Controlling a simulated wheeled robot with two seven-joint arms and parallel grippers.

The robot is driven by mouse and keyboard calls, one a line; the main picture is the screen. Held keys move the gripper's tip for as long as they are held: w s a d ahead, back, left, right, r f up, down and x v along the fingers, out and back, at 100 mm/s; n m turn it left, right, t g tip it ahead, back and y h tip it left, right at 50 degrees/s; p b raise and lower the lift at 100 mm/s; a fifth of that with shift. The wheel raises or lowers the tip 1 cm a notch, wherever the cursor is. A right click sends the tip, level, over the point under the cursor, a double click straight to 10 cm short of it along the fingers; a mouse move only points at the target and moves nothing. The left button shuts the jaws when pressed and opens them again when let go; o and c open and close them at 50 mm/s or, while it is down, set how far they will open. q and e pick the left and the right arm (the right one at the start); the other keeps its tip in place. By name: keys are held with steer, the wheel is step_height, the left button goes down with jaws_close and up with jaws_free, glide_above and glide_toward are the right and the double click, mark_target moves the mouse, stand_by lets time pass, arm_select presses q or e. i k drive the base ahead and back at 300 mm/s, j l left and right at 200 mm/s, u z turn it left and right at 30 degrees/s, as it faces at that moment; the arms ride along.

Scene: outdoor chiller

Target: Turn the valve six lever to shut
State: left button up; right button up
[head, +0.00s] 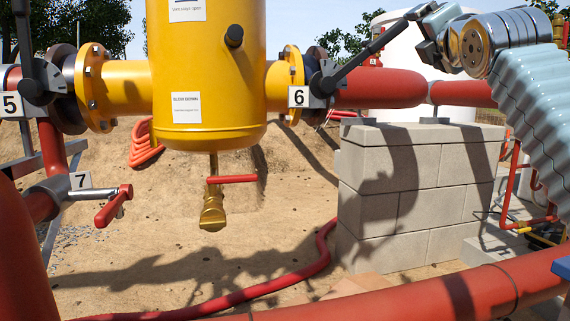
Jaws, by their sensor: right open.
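Valve six, marked by a white "6" plate (298,97), sits on the pipe just right of the yellow vessel. Its dark lever (372,50) slants up and to the right from the valve body (322,84). My right gripper (422,30) comes in from the upper right and is open at the upper end of the lever. The lever's end reaches the fingers; I cannot tell whether it lies between them or touches them. My left gripper is not in view.
The yellow vessel (208,75) hangs left of valve six. Valve five (36,80) and red-handled valve seven (113,205) are at the left. A grey block wall (400,190) stands below the red pipe (385,90). A large red pipe (440,300) crosses the foreground.

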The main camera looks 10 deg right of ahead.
mark_target(328, 84)
steer(key=k+j, duration=0.15)
steer(key=k, duration=0.35)
steer(key=k+j, duration=0.15)
steer(key=k, duration=0.3)
